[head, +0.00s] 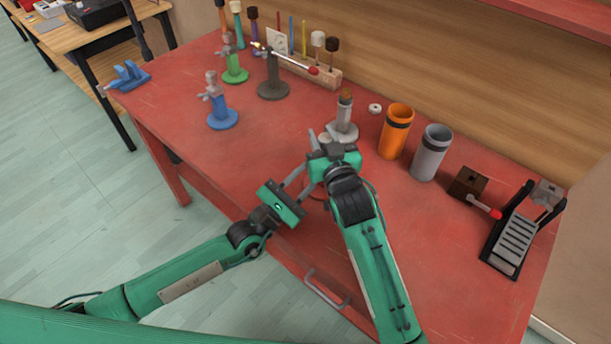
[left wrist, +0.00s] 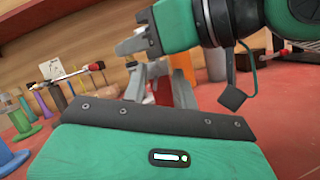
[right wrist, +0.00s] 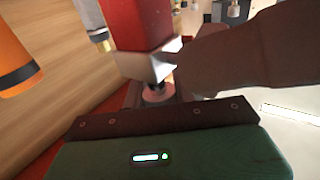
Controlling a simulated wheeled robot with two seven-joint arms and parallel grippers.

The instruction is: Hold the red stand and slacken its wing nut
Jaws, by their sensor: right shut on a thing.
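The red stand is mostly hidden in the head view by my two grippers; a bit of red round base (head: 318,194) shows below them. My right gripper (head: 318,142) is shut at the stand, and its grip itself is hard to see. A pale finger shows beside a bright red part at the top of the right wrist view. The wing nut cannot be made out.
A grey stand (head: 344,132), a white ring (head: 375,109), an orange cylinder (head: 395,132) and a grey cylinder (head: 431,152) stand just beyond. Blue (head: 221,118), green (head: 235,74) and dark (head: 272,87) stands are further left. The table's (head: 190,130) front left is clear.

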